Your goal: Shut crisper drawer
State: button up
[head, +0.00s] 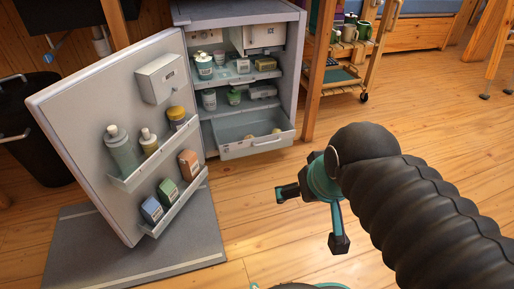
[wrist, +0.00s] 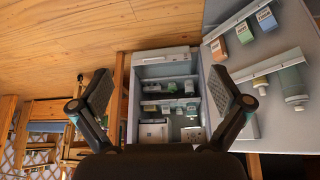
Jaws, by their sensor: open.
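The crisper drawer (head: 257,146) is at the bottom of the small open fridge (head: 298,75) and is pulled out past the shelves. A few small items lie in it. In the wrist view, which is upside down, the drawer front (wrist: 164,57) shows at the top of the fridge, between my fingers. My gripper (head: 310,219) is open and empty, in front and to the right of the drawer, apart from it. In the wrist view its two fingers (wrist: 161,90) are spread wide.
The fridge door (head: 90,112) is swung open to the left, with bottles and cartons in its racks. A grey mat (head: 75,235) lies beneath it. A wooden post (head: 318,70) and a trolley (head: 343,80) stand right of the fridge. The wooden floor in front is clear.

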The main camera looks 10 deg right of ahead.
aim_at(277, 137)
jog(key=k, duration=0.5)
jog(key=u, duration=0.85)
jog(key=i, duration=0.85)
jog(key=z, duration=1.7)
